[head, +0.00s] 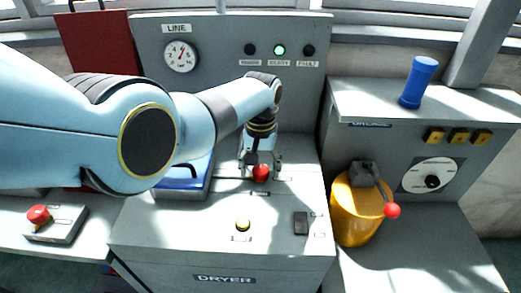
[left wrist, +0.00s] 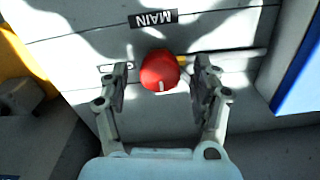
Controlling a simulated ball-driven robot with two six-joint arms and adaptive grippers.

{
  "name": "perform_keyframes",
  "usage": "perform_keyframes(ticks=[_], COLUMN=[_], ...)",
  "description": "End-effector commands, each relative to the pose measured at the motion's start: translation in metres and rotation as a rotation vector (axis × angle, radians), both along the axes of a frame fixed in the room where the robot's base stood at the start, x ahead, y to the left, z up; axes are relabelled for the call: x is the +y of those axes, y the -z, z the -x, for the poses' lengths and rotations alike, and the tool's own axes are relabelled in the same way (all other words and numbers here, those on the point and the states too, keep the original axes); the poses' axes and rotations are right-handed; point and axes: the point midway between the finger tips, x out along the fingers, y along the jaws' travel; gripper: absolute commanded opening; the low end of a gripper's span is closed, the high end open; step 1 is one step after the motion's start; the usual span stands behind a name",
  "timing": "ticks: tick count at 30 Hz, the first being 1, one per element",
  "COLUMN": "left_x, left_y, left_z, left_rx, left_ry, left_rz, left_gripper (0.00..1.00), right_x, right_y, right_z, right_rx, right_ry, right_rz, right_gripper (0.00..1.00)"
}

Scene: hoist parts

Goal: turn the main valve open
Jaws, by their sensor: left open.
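The main valve has a red knob (head: 260,172) on the grey dryer cabinet's top. In the left wrist view the red knob (left wrist: 159,71) shows a short white mark on its near side and a yellow mark beside it on the panel. A "MAIN" label (left wrist: 153,18) appears upside down beyond it. My left gripper (head: 261,165) is open over the knob. In the left wrist view my left gripper's fingers (left wrist: 161,84) stand on both sides of the knob, with gaps visible. My right gripper is not in view.
A blue-lidded box (head: 183,175) stands left of the valve. A yellow button (head: 243,225) and a dark switch (head: 301,223) sit nearer on the cabinet. A yellow cylinder (head: 356,210) with a red-tipped lever stands right. A LINE gauge (head: 181,56) is on the back panel.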

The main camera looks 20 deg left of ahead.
Motion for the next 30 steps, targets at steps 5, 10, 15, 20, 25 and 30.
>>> perform_keyframes(ticks=[5,10,15,20,25,30], left_x=[0.0,0.0,0.0,0.0,0.0,0.0], left_y=[-0.023,-0.061,-0.094,-0.109,-0.112,-0.112], left_z=[0.001,0.0,0.0,0.001,0.001,0.001], left_rx=[-0.004,-0.004,-0.003,0.0,0.002,0.001], left_ry=[-0.001,-0.001,-0.001,-0.001,-0.001,0.0], left_rz=[0.002,0.001,0.001,0.001,0.0,0.0], left_gripper=[0.65,0.65,0.65,0.65,0.65,0.65], right_x=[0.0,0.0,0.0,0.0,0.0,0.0], right_y=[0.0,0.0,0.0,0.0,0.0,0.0], right_z=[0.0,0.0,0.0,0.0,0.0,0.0], right_rx=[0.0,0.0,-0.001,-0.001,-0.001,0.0], right_ry=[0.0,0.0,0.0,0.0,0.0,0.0], right_rz=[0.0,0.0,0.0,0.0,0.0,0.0], right_gripper=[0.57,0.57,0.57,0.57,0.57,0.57])
